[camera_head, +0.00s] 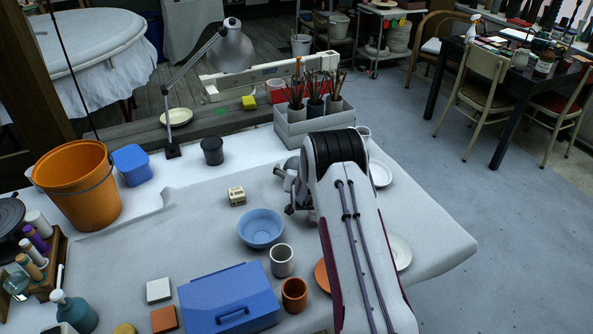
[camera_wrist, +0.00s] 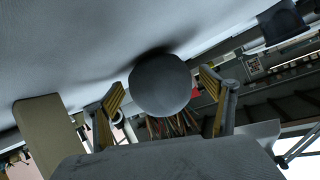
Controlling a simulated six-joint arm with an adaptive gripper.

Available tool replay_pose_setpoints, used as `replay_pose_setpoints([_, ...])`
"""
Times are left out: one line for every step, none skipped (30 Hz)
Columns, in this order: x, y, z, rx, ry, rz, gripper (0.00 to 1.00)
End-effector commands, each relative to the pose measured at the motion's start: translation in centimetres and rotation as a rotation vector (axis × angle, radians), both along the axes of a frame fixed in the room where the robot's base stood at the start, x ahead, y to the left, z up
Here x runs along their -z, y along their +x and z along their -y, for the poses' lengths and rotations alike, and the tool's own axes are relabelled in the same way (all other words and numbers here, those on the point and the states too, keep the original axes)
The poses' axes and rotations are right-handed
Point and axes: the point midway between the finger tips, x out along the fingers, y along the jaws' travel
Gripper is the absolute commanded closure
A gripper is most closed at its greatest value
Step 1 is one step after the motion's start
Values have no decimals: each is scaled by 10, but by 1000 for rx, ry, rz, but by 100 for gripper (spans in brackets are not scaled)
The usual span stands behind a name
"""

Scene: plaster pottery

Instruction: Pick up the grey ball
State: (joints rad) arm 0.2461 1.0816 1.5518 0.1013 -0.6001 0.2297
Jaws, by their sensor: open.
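The grey ball (camera_wrist: 160,85) shows large in the middle of the wrist view, resting on the pale table surface. My gripper (camera_wrist: 161,79) is open, with one yellow-padded finger on each side of the ball. Gaps show between the ball and both fingers, and the jaws are not closed on it. In the head view my gripper (camera_head: 287,186) is low over the table, left of my wrist, and largely seen from the side. My arm covers much of that spot, so I cannot clearly make out the ball there.
A blue bowl (camera_head: 261,229) stands close in front of my gripper, with a grey cup (camera_head: 282,260) nearby. A small cream block (camera_head: 237,195) lies to the left. A grey crate (camera_head: 297,131) of brush pots stands behind. The table's left middle is clear.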

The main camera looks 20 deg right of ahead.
Motion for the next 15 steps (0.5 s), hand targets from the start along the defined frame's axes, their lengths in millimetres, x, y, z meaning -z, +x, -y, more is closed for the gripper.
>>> replay_pose_setpoints([0,0,0,0,0,0,17])
replay_pose_setpoints([0,0,0,0,0,0,17])
replay_pose_setpoints([0,0,0,0,0,0,17])
replay_pose_setpoints([0,0,0,0,0,0,17])
replay_pose_setpoints([0,0,0,0,0,0,17])
replay_pose_setpoints([0,0,0,0,0,0,17])
replay_pose_setpoints([0,0,0,0,0,-1,17])
replay_pose_setpoints([0,0,0,0,0,0,17])
replay_pose_setpoints([0,0,0,0,0,-1,17])
replay_pose_setpoints([0,0,0,0,0,-1,17])
replay_pose_setpoints([0,0,0,0,0,-1,17])
replay_pose_setpoints([0,0,0,0,0,-1,17])
replay_pose_setpoints([0,0,0,0,0,-1,25])
replay_pose_setpoints([0,0,0,0,0,-1,33])
replay_pose_setpoints([0,0,0,0,0,-1,43])
